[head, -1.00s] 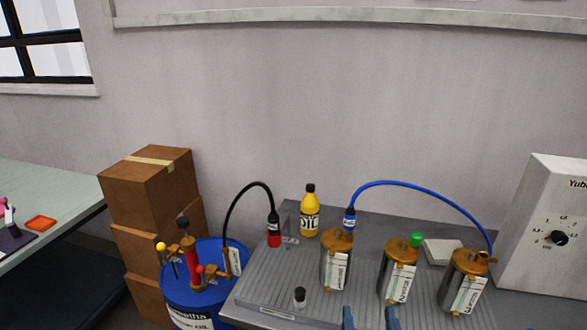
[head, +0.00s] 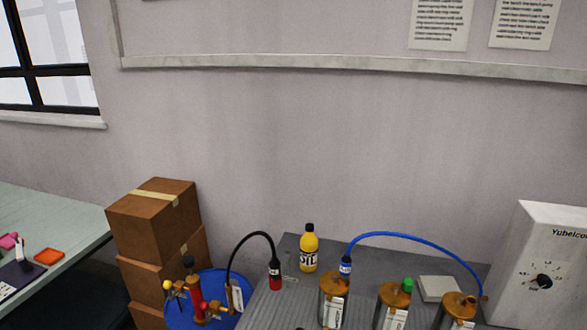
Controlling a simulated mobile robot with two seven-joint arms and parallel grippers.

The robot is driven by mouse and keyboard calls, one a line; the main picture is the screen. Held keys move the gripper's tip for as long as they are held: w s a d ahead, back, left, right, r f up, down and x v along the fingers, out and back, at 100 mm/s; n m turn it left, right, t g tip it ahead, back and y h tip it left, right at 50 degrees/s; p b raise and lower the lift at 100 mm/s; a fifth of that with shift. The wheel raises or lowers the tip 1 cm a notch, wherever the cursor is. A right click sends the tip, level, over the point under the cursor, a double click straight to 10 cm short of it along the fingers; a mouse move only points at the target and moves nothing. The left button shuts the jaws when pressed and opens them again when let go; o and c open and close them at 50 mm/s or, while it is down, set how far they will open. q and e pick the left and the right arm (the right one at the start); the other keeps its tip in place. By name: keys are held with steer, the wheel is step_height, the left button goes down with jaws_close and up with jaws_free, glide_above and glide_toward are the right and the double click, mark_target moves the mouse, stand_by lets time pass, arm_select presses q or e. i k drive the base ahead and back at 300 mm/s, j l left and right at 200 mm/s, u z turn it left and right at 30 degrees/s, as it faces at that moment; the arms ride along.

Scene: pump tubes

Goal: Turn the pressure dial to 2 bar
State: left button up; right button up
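The pressure dial (head: 543,281) is a small black knob on the front of a white box (head: 541,222) at the right edge. Printed marks ring the knob, but they are too small to read for certain. A small red spot shows at the knob's left side. The box is partly cut off by the right and lower edges. Neither of my grippers shows in the head view now.
The grey bench (head: 296,243) carries several metal canisters with brass lids (head: 337,282), a yellow bottle (head: 308,248) and a blue hose (head: 415,238). A blue drum (head: 212,282) and stacked cardboard boxes (head: 157,222) stand left of it. A green table (head: 45,213) is at far left.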

mark_target(544, 281)
steer(key=z, duration=1.9)
